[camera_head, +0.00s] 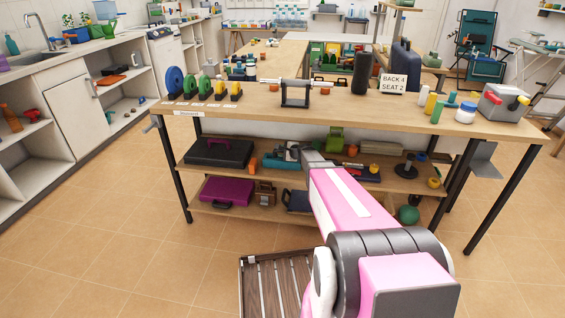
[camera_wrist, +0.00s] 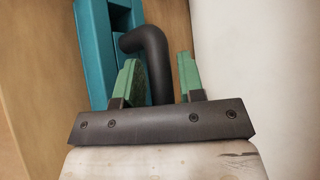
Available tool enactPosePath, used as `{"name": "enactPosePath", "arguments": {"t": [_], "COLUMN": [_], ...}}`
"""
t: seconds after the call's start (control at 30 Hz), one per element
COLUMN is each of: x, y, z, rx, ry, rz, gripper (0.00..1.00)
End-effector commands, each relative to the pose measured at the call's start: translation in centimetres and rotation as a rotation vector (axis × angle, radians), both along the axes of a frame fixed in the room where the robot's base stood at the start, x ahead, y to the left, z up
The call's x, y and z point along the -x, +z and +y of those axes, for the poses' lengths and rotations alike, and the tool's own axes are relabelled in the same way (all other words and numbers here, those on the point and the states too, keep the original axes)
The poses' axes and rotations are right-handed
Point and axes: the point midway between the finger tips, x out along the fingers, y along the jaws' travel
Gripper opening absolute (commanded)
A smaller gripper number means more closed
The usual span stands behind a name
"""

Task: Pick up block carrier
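A teal thing with a bent black handle, which I take to be the block carrier (camera_wrist: 93,45), fills the upper left of the wrist view. In the head view a teal thing (camera_head: 279,161) sits on the bench's upper shelf, just left of my arm's end. My gripper (camera_wrist: 159,75) has its two green-padded fingers apart. The black handle (camera_wrist: 157,62) shows between them, with a narrow gap to the right finger. I cannot tell whether it touches the left finger. In the head view my gripper's fingertips are too small to make out.
The workbench top (camera_head: 230,108) is above my arm's end, with spools, a stand and bottles on it. A dark case (camera_head: 219,152) lies left on the same shelf. A purple case (camera_head: 226,191) is on the lower shelf. A pale surface (camera_wrist: 235,45) stands right of my fingers.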

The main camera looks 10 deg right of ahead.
Motion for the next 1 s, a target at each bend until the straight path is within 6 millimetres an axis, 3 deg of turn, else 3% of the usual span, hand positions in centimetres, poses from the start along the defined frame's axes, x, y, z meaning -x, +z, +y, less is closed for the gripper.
{"name": "enactPosePath", "arguments": {"t": [0.03,0.07,0.13,0.17,0.67,0.9,1.0], "x": [0.0,0.0,0.0,0.0,0.1,0.2,1.5], "y": [0.0,0.0,0.0,0.0,0.8,4.3,5.4], "z": [0.0,0.0,0.0,0.0,0.0,0.0,1.8], "rx": [0.0,0.0,0.0,0.0,0.001,0.0,0.0], "ry": [0.0,0.0,0.0,0.0,0.002,0.002,0.004], "rz": [0.0,0.0,0.0,0.0,-0.001,-0.003,-0.001], "gripper": [0.36,0.29,0.06,0.0,0.0,0.0,0.0]}}
